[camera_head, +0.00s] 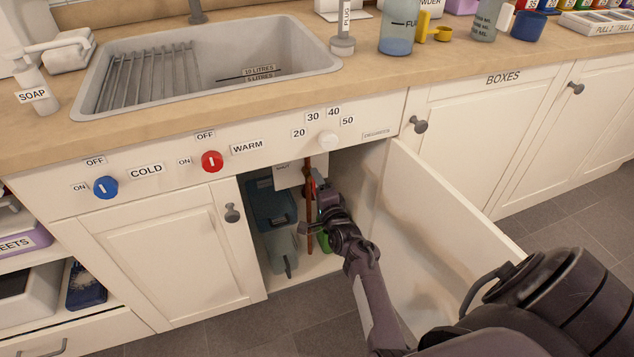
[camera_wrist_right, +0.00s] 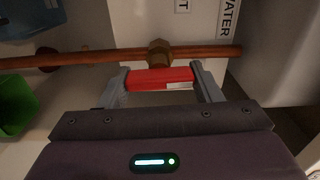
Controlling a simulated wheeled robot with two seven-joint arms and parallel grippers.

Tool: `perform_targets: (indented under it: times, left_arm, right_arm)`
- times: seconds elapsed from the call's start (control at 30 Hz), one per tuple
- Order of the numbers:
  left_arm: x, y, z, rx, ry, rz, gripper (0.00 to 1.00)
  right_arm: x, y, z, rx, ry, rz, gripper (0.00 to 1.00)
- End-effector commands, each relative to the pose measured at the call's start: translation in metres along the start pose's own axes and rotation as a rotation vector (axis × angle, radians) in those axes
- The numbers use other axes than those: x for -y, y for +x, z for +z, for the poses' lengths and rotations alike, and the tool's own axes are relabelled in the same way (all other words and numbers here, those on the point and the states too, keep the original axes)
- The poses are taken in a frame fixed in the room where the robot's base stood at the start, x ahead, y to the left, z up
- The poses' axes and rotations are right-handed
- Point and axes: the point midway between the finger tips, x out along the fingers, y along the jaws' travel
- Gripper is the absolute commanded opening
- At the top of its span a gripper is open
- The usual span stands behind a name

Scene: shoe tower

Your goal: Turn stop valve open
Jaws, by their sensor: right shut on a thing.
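The stop valve is inside the open cupboard under the sink. In the right wrist view its red handle (camera_wrist_right: 160,79) sits in front of a brass fitting (camera_wrist_right: 159,54) on a copper pipe (camera_wrist_right: 90,57). The copper pipe (camera_head: 308,205) stands upright in the head view. My right gripper (camera_head: 323,190) reaches into the cupboard. In the right wrist view its two fingers (camera_wrist_right: 162,82) are closed around the ends of the red handle. The handle lies along the pipe's direction. My left gripper is not in view.
The open cupboard door (camera_head: 440,215) stands right of my right arm. A blue-grey container (camera_head: 272,203) is left of the pipe, and a green object (camera_head: 324,240) is low behind the gripper. A blue knob (camera_head: 105,187), a red knob (camera_head: 211,161) and a white dial (camera_head: 328,139) are on the panel above.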

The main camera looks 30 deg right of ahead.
Motion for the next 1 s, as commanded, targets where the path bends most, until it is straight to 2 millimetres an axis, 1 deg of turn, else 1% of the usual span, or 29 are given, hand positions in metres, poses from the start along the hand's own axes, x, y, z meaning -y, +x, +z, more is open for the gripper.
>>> perform_targets:
  times: [0.23, 0.67, 0.7, 0.83, 1.0]
  left_arm:
    - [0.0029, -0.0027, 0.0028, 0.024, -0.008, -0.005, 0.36]
    - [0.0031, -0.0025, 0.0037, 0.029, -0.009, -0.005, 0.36]
    - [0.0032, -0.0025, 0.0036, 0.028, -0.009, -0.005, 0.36]
    - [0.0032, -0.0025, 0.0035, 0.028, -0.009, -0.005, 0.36]
    - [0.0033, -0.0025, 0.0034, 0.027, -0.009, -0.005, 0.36]
  right_arm:
    - [0.0004, 0.0002, -0.0006, -0.001, 0.053, -0.001, 0.35]
    - [0.0000, 0.0003, -0.0005, -0.001, 0.062, -0.001, 0.35]
    - [0.0000, 0.0003, -0.0005, -0.001, 0.062, -0.001, 0.62]
    - [0.0000, 0.0002, -0.0004, -0.001, 0.061, -0.001, 0.79]
    - [-0.0002, 0.0001, -0.0003, -0.001, 0.060, -0.001, 0.80]
